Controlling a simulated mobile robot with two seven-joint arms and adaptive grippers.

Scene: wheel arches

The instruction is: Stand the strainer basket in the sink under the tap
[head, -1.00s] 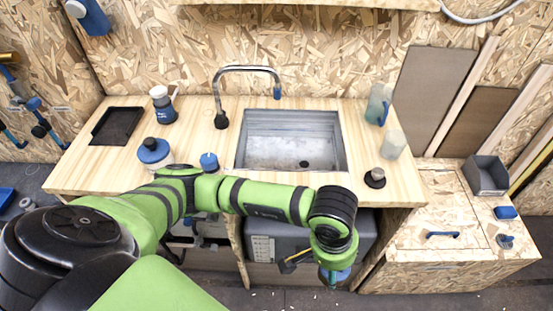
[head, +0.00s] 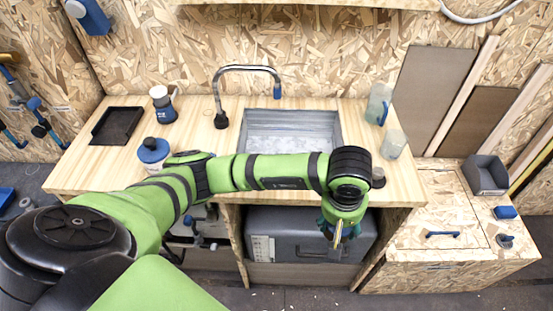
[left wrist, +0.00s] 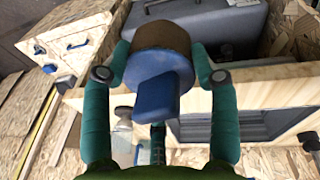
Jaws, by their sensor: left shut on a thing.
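My left gripper (left wrist: 160,80) is shut on a round piece with a brown face and a blue body and tab, which looks like the strainer basket (left wrist: 160,93). In the head view the gripper (head: 338,233) hangs in front of the counter's front edge, below the sink, with the held piece mostly hidden. The grey metal sink (head: 290,118) is set in the counter. My arm covers its front part and drain. The chrome tap (head: 248,68) arches from the sink's back left, its blue-tipped spout over the back edge. The right gripper is not in view.
On the wooden counter (head: 80,172) stand a black tray (head: 117,125), a dark bottle (head: 163,104), a blue-lidded jar (head: 153,152), and two clear vessels (head: 378,103) right of the sink. A grey case (head: 290,238) sits under the counter. A low cabinet (head: 450,240) stands right.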

